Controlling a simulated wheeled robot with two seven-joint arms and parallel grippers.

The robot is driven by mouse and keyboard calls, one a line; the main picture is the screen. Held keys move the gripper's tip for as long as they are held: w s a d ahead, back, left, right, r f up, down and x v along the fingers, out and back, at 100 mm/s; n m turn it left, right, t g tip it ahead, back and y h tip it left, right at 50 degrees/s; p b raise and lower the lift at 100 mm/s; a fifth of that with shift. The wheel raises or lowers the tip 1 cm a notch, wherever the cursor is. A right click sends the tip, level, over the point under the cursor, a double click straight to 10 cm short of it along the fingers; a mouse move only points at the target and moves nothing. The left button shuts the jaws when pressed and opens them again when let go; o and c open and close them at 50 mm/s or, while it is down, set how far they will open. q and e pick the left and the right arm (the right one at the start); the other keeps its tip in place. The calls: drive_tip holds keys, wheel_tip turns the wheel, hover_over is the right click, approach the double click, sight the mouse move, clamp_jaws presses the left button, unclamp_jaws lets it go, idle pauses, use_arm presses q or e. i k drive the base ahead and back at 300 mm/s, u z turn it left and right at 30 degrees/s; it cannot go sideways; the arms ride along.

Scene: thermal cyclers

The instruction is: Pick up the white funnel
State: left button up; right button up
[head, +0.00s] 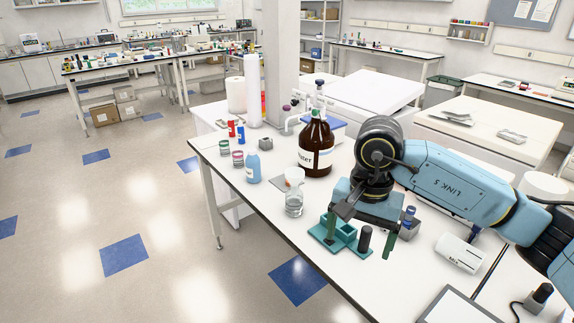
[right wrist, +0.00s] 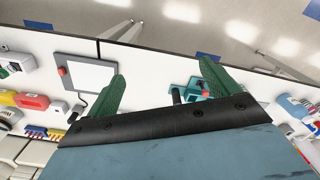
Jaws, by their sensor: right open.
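The white funnel (head: 294,175) sits on the mouth of a clear glass vessel (head: 293,204), near the left edge of the white bench in the head view. I cannot make the funnel out in the right wrist view. My right gripper (head: 360,239) is to the right of the funnel, apart from it, above a teal rack (head: 322,234). Its two green fingers are spread and empty; they also show in the right wrist view (right wrist: 162,69). My left gripper is not in view.
A big brown bottle (head: 317,145) stands behind the funnel. A blue bottle (head: 252,168) and small jars (head: 238,159) stand to its left. A black upright piece (head: 364,239) is at the rack, and a white device marked "MIX" (head: 460,253) lies to the right.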

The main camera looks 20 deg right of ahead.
sight(295, 175)
drive_tip(key=i, duration=1.45)
